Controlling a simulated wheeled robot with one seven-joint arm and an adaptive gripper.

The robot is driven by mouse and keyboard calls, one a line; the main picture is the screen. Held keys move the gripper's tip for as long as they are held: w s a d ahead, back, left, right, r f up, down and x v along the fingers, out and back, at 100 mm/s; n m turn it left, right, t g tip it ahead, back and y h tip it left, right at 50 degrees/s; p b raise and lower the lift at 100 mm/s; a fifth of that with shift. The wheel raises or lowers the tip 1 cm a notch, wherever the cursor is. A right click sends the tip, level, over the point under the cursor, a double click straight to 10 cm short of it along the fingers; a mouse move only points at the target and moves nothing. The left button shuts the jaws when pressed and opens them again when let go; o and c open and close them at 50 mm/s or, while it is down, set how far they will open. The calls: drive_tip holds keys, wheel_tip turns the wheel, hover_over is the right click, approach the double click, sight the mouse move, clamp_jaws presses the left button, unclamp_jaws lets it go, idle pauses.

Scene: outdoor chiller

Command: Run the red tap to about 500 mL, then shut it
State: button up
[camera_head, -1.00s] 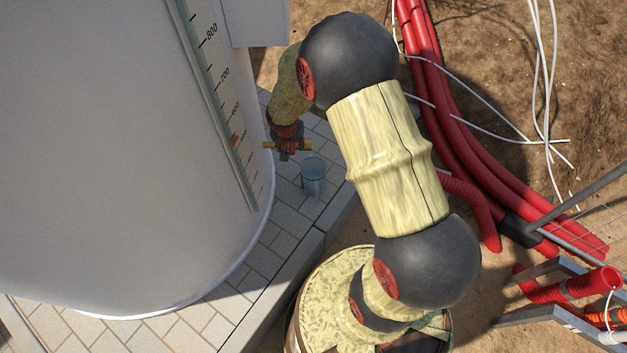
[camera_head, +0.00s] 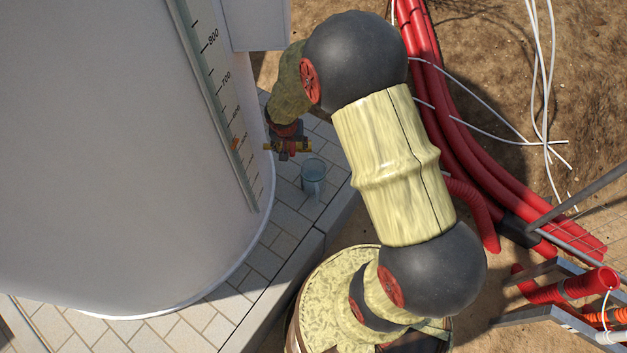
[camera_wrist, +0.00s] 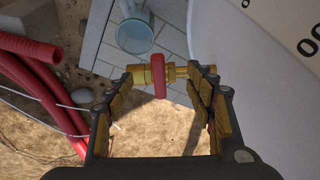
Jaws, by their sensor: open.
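The tap has a red handle (camera_wrist: 159,78) on a brass body (camera_wrist: 142,74), beside the white tank. My gripper (camera_wrist: 163,82) is open in the wrist view. Its fingers stand on either side of the red handle, and I cannot tell whether they touch the brass. In the head view my gripper (camera_head: 287,146) is at the tap by the tank's side and hides most of it. A clear bluish jug (camera_head: 313,172) stands on the paving below the tap; it also shows in the wrist view (camera_wrist: 134,35). Its fill level cannot be read, and no water stream is clearly visible.
The large white tank (camera_head: 100,150) fills the left side and carries a numbered scale (camera_head: 222,105) with a small orange mark. Red pipes (camera_head: 455,140) and white cables lie on the soil at right.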

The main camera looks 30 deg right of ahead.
drive_tip(key=p+v, duration=0.1)
drive_tip(key=v, duration=0.3)
drive_tip(key=shift+p, duration=0.3)
drive_tip(key=shift+r, duration=0.15)
drive_tip(key=v, duration=1.2)
